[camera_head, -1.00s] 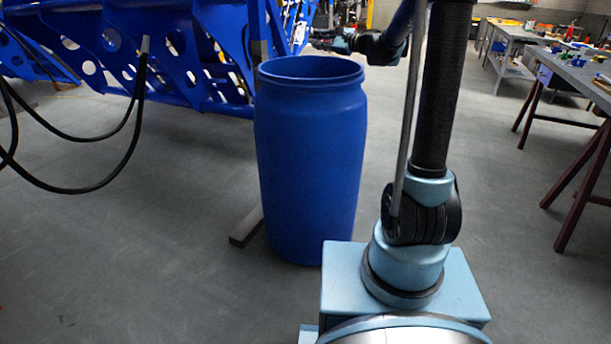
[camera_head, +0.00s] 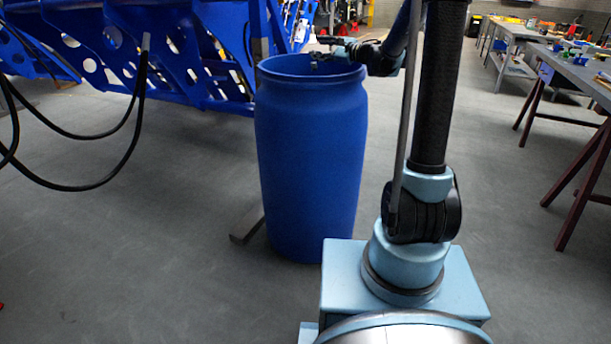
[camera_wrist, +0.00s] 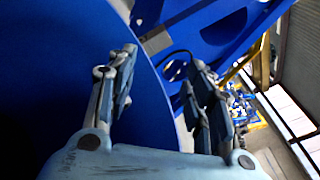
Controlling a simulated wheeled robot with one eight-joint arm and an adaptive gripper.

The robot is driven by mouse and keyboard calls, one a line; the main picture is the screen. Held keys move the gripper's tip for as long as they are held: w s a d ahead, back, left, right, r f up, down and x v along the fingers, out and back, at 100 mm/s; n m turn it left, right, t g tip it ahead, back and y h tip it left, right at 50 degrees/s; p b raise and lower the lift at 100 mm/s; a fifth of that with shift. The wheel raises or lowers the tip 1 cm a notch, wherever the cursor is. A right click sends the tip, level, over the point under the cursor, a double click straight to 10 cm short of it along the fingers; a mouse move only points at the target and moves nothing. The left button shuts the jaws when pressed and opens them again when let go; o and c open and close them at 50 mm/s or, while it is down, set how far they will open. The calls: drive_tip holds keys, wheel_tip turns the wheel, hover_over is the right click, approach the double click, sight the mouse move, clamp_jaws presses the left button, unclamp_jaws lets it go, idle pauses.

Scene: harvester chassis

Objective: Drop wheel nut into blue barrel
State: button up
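The blue barrel (camera_head: 310,165) stands upright on the floor at the centre of the head view. In the wrist view, its curved blue wall (camera_wrist: 60,70) fills the left side. My gripper (camera_head: 318,55) is above the far right part of the barrel's open top. In the wrist view, the two fingers of my gripper (camera_wrist: 160,72) are apart, with a clear gap between them. The barrel's edge and blue framework show through that gap. I see no wheel nut in either view. The bottom of the barrel's inside is hidden.
The blue harvester chassis (camera_head: 130,50) stands behind and left of the barrel, with black hoses (camera_head: 125,160) hanging from it. Workbenches with tools (camera_head: 570,72) line the right. The grey floor between the barrel and benches is mostly clear.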

drive_tip(key=v, duration=1.2)
drive_tip(key=shift+w, duration=0.1)
